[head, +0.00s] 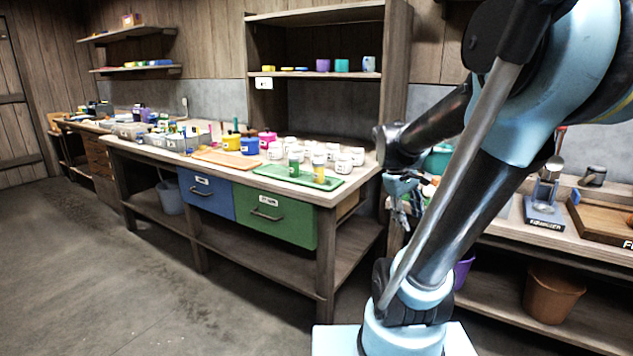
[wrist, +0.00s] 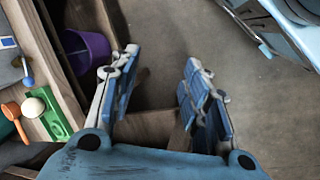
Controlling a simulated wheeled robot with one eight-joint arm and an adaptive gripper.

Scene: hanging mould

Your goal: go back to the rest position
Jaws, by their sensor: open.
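My gripper (head: 402,200) hangs at the end of my folded arm in the head view, near the right end of the long workbench. In the wrist view my gripper (wrist: 162,68) has its two blue fingers spread apart. Nothing is between them; the floor and some woodwork show beyond. In the head view my arm covers much of the right side and hides part of the benches behind it.
The workbench (head: 330,197) holds a green tray (head: 262,172), white jars and paint pots. A blue drawer (head: 205,195) and a green drawer (head: 270,215) are below. A purple bucket (wrist: 85,52) is near my gripper. A brown bucket (head: 552,295) stands right. Floor at left is clear.

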